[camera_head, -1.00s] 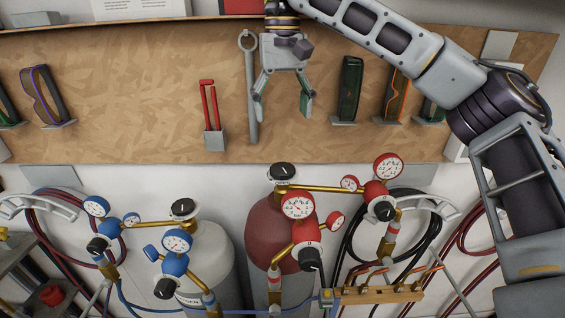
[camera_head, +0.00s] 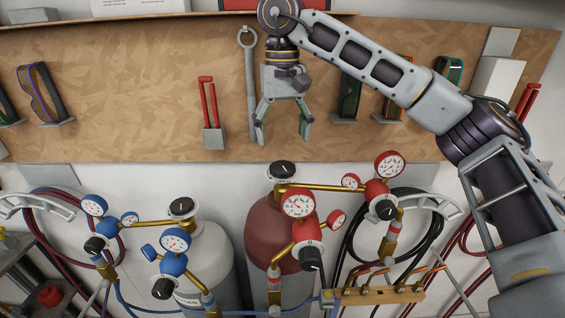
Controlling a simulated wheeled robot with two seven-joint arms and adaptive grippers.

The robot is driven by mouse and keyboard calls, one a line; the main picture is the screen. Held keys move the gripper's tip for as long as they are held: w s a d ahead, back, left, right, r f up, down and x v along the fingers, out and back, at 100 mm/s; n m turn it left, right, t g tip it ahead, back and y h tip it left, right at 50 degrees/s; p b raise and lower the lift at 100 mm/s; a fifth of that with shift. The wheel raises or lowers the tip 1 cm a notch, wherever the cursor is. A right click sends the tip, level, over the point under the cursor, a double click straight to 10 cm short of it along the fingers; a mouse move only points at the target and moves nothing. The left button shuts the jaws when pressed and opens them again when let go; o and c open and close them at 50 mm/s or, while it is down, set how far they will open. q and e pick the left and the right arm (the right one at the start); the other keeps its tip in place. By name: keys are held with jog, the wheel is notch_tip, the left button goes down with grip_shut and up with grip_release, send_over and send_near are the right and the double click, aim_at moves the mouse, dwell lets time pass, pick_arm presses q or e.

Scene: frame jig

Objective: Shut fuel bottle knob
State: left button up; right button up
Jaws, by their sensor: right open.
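The fuel bottle (camera_head: 262,226) is the dark red cylinder standing in the lower middle. Its black knob (camera_head: 282,169) sits on top, with a brass pipe leading right to red gauges (camera_head: 298,204). My right gripper (camera_head: 281,138) points down in front of the board, above the knob in the picture. Its fingers are spread and empty, apart from the knob. The lower part of the bottle is partly hidden by the regulator and fittings. My left gripper is not in view.
A grey-white bottle (camera_head: 207,262) with a black knob (camera_head: 181,207) and blue gauges (camera_head: 176,240) stands to the left. A wooden tool board (camera_head: 140,95) holds a wrench (camera_head: 249,90) and red-handled pliers (camera_head: 208,105). Coiled hoses (camera_head: 350,235) hang at right.

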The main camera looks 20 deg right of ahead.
aim_at(282, 166)
jog(key=shift+f+b, duration=0.3)
jog(key=shift+f, duration=3.65)
jog(key=c, duration=1)
